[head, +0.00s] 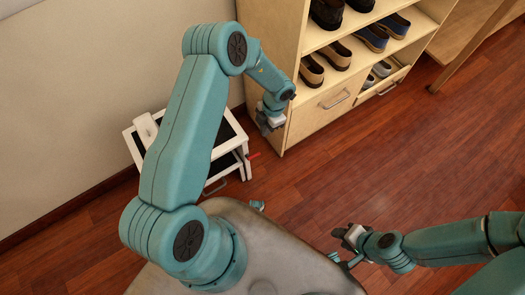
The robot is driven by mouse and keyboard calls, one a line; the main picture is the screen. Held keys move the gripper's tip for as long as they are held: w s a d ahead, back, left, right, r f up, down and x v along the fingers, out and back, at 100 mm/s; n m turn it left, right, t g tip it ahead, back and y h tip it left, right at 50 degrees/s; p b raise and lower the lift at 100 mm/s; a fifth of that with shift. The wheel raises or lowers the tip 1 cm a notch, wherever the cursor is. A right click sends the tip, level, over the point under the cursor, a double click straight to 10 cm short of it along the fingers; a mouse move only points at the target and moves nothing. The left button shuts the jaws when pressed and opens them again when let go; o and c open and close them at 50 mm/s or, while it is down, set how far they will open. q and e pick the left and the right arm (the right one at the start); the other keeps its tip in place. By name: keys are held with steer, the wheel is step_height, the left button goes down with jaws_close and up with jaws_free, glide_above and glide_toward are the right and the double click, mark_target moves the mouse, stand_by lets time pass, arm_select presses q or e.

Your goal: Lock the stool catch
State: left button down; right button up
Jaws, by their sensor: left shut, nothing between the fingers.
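The white step stool (133,150) with dark treads stands against the wall at the left, partly hidden behind my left arm. A small red lever (254,155), which looks like the catch, sticks out at the stool's right side. My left gripper (265,126) is shut and empty. In the picture it is just above and to the right of the red lever, in front of the cabinet's side, with a visible gap to the lever. My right gripper (340,236) is at the lower right, far from the stool. Its fingers are too small to read.
A wooden shoe cabinet (290,50) with shoes on shelves stands right of the stool. Its drawer (385,86) at the right is partly open, with shoes inside. A wooden leg (470,50) stands at the upper right. The red wood floor (400,150) is clear.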

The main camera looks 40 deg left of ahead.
arm_select(q)
steer(key=shift+s+a+f, duration=0.15)
steer(key=shift+f, duration=0.1)
steer(key=b, duration=0.4)
glide_toward(256, 155)
steer(key=x, duration=0.6)
steer(key=shift+f, duration=0.4)
